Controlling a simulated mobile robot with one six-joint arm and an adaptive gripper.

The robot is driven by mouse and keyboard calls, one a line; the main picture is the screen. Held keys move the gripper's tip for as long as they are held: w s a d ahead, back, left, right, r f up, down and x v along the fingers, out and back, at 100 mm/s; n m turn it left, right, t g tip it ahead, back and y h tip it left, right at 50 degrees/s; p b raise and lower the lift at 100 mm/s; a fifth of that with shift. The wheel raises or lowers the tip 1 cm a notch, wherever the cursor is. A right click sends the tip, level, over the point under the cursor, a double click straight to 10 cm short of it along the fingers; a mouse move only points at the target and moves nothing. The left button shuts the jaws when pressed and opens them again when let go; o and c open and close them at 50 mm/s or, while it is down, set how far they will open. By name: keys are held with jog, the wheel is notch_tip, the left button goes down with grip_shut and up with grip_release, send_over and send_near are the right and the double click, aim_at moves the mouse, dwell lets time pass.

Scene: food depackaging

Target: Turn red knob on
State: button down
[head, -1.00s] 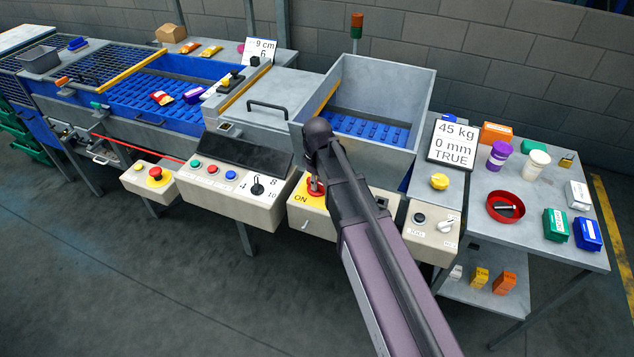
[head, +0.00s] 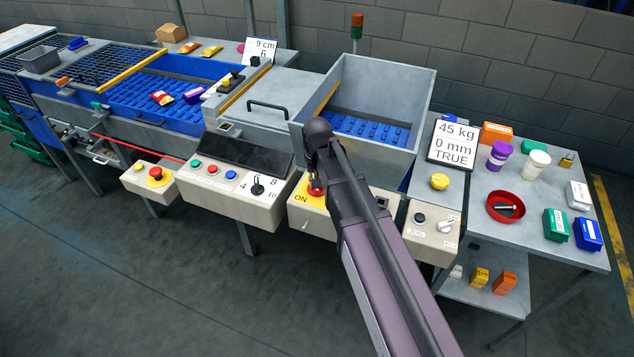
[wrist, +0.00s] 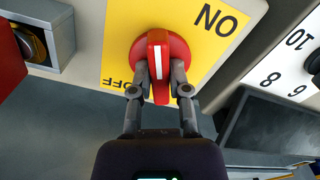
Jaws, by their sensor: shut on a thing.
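The red knob (wrist: 158,42) sits on a yellow plate (wrist: 118,52) in the wrist view. The plate is marked ON and OFF, and both words look upside down there. A white line on the knob's handle runs roughly up and down in that view. My gripper (wrist: 160,88) is shut on the knob's handle, one finger on each side. In the head view the knob (head: 316,187) shows on the front control box, and ON is readable on the plate (head: 301,198). My arm hides the right part of that plate.
A box with buttons and a numbered selector (head: 257,189) stands left of the knob. A box with a JOG label (head: 432,232) is to the right. A yellow and red emergency button (head: 156,176) is at far left. A side table (head: 480,240) holds several small items.

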jog(key=m, duration=0.4)
jog(key=shift+s+m, duration=0.1)
jog(key=shift+m, duration=0.3)
jog(key=c, duration=0.6)
grip_release()
